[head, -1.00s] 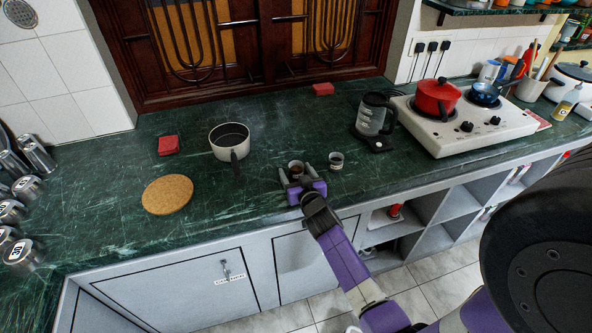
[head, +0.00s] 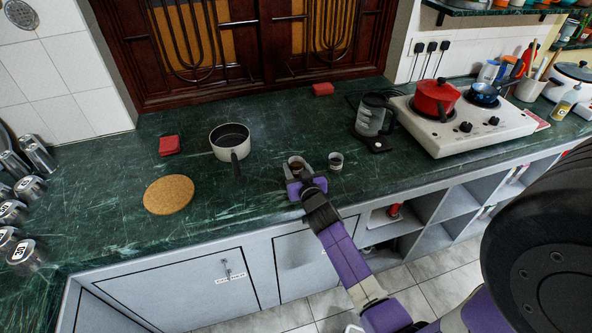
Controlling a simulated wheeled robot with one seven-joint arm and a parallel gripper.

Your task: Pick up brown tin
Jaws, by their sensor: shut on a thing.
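The brown tin (head: 296,163) is a small round tin with a dark brown inside, near the front of the green counter (head: 110,215). My gripper (head: 298,172) reaches in from the front, and its fingers are shut on the tin's sides. The tin is upright. Its lower part is hidden by the gripper, so I cannot tell whether it touches the counter.
A saucepan (head: 230,142) stands left of the gripper, with its handle toward the front. A cork mat (head: 168,194) lies further left. A kettle (head: 373,115) and a stove with a red pot (head: 436,97) are at right. The counter behind the tins is clear.

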